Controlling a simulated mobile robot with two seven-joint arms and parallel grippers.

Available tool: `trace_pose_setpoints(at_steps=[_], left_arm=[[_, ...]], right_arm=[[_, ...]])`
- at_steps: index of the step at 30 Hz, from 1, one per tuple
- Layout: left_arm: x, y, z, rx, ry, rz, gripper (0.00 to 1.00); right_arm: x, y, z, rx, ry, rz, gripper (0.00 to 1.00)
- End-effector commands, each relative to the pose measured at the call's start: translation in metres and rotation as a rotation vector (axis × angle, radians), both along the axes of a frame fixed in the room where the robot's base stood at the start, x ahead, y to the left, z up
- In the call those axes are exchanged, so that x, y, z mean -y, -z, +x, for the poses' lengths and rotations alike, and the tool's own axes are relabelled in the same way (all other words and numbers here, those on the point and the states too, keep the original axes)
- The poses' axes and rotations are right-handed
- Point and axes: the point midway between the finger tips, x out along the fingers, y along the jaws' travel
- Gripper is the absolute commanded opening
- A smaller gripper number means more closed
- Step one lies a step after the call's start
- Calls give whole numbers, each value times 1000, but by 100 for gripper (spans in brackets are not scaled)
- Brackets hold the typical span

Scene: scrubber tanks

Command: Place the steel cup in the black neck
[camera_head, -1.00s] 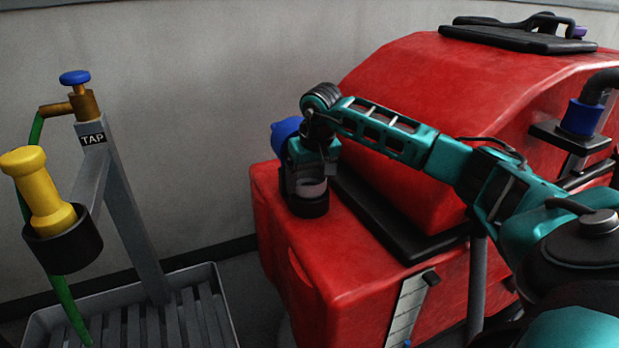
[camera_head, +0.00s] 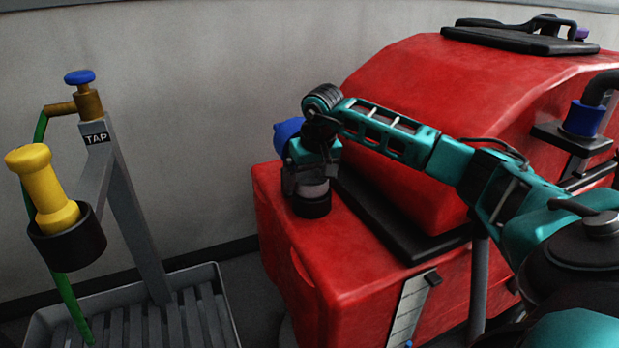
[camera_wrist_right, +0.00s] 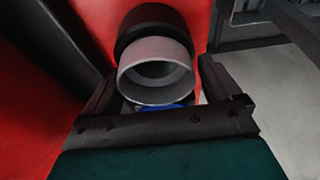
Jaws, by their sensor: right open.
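The steel cup (camera_head: 313,190) is a short pale grey cylinder standing at the black neck (camera_head: 312,207) on top of the red tank's low front part. In the right wrist view the cup's open rim (camera_wrist_right: 156,72) faces me, with the black neck (camera_wrist_right: 150,25) directly behind it, roughly in line. How deep the cup sits in the neck is hidden. My right gripper (camera_head: 313,178) is above the cup. In the right wrist view its open fingers (camera_wrist_right: 160,85) stand on either side of the cup, with some space visible at the right. My left gripper is out of view.
A blue rounded part (camera_head: 287,133) shows behind my right wrist. The red tank (camera_head: 440,110) rises to the right, with a black ledge (camera_head: 385,215) beside the neck. At left stand a tap post (camera_head: 130,210), a yellow nozzle (camera_head: 48,190) in a black holder and a grey grated tray (camera_head: 218,300).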

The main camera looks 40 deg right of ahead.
Motion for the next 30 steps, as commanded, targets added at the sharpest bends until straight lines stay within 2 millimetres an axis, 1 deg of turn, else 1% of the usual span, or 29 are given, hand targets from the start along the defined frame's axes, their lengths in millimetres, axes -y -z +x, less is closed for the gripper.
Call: trace_pose_setpoints(at_steps=[1, 2, 5, 9, 12, 15, 18, 21, 24, 30], left_arm=[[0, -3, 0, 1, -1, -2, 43], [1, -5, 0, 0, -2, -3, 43], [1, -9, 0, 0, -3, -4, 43], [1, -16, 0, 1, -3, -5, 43], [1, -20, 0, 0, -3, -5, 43], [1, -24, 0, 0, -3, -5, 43], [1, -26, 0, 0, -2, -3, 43], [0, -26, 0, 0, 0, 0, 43], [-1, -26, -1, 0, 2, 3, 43], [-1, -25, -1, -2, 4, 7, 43]], right_arm=[[3, 2, -5, -24, 7, -7, 100], [3, -3, -5, -23, 7, -7, 100], [2, -24, -9, -17, 7, -8, 100], [-2, -58, -16, -12, 4, -7, 100], [-4, -80, -21, -9, 5, -7, 100], [-6, -98, -26, -8, 3, -6, 100], [-7, -110, -30, -9, 4, -5, 100], [-8, -118, -32, -10, 5, -4, 100], [-8, -121, -33, -10, 4, -5, 100], [-10, -120, -33, -10, 3, 2, 100]])
